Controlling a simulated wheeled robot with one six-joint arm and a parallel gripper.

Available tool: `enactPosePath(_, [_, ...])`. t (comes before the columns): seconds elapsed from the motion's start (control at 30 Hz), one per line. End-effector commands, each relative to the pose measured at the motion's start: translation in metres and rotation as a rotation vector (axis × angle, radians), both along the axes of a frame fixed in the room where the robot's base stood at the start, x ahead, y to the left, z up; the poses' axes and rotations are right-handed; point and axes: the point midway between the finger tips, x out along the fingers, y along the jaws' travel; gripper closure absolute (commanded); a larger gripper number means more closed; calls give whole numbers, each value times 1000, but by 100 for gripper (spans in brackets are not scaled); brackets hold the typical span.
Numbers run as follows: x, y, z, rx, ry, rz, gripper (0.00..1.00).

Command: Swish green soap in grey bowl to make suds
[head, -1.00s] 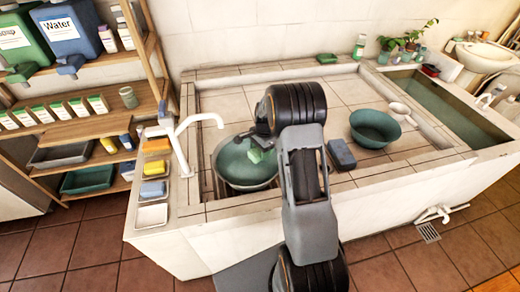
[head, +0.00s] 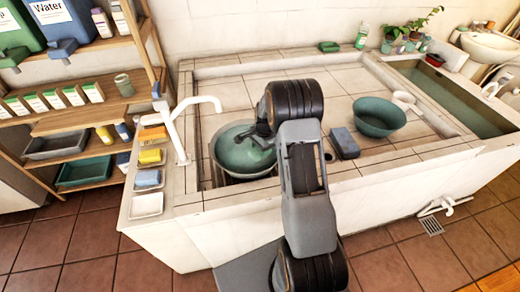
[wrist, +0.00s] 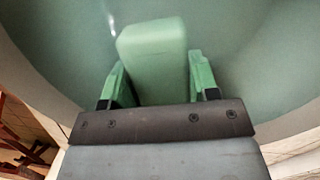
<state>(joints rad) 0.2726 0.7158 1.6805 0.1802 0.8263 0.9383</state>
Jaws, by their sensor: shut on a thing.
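The grey bowl (head: 215,158) stands in the washbasin at its left front and holds greenish water. My gripper (head: 262,138) reaches down into the bowl at its right side. In the wrist view my gripper (wrist: 157,80) is shut on the green soap (wrist: 153,48), a pale green block between the two green fingers. The bowl's inside (wrist: 250,50) and water fill the wrist view around it. In the head view the soap is not clearly visible; it is low in the bowl, and I cannot tell how deep. No suds are distinct.
A white tap (head: 180,130) rises left of the bowl. A blue-grey block (head: 343,142) and a green bowl (head: 378,118) stand to the right. Another green bar (head: 329,46) lies on the far ledge. Soaps and a white dish (head: 147,205) line the left ledge.

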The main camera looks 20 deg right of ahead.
Motion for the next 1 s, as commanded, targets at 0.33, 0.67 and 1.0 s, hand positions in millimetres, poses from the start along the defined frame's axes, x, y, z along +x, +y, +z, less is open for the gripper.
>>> enactPosePath(0.33, [1, 0, 0, 0, -1, 0, 73])
enactPosePath(0.67, [24, 5, 0, -1, -1, 0, 73])
enactPosePath(1.0, [22, 4, 1, 0, -1, -1, 73])
